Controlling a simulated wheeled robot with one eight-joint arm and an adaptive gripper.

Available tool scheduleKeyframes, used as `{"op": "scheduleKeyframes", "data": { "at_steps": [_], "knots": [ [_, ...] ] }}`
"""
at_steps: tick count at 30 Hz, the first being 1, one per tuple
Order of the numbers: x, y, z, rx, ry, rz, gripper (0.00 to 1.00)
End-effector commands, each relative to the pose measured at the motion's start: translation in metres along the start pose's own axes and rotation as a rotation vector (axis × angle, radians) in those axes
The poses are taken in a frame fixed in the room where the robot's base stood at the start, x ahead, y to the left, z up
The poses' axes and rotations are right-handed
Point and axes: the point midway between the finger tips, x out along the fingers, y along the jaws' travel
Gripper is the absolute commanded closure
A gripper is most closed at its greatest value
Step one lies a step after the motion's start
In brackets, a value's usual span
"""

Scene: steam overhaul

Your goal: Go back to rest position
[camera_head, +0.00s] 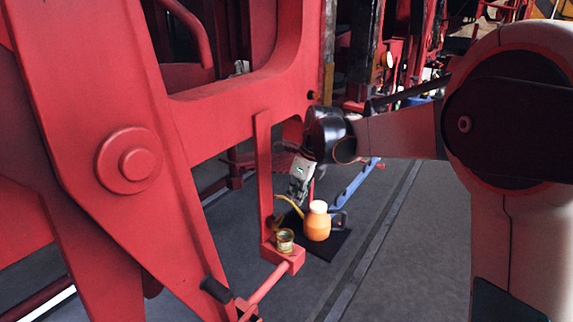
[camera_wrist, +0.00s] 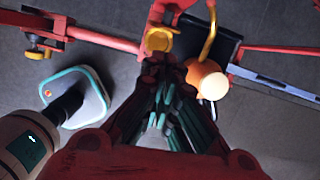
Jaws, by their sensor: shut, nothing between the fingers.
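My gripper (camera_head: 298,194) hangs fingers down beside the red frame in the head view, above an orange oil can and a brass cup. In the wrist view my gripper (camera_wrist: 168,68) has its fingers together with nothing between them. The orange can (camera_head: 317,224) has a pale cap and a thin yellow spout and stands upright on a dark mat (camera_head: 336,246). In the wrist view the can (camera_wrist: 201,72) is right of the fingers, apart from them as far as I can tell. The brass cup (camera_head: 285,241) sits on a red bracket; it also shows just beyond the fingertips (camera_wrist: 158,39).
A large red frame (camera_head: 230,105) fills the left, with a vertical red bar (camera_head: 264,165) close to my gripper. A blue bar (camera_head: 355,184) lies behind the can. Grey floor (camera_head: 410,240) on the right is open. A brass fitting (camera_wrist: 38,45) is at upper left.

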Motion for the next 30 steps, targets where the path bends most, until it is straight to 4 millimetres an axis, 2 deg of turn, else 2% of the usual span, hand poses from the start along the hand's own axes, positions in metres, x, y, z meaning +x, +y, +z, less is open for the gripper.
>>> {"op": "scheduleKeyframes", "data": {
  "at_steps": [9, 15, 23, 30],
  "knots": [
    [-0.059, 0.035, -0.061, -0.485, 0.003, -0.110, 1.00],
    [-0.087, 0.065, -0.106, -0.829, 0.041, -0.186, 1.00],
    [-0.105, 0.107, -0.167, -1.277, 0.133, -0.273, 1.00],
    [-0.103, 0.147, -0.224, -1.688, 0.264, -0.328, 1.00]
  ]
}}
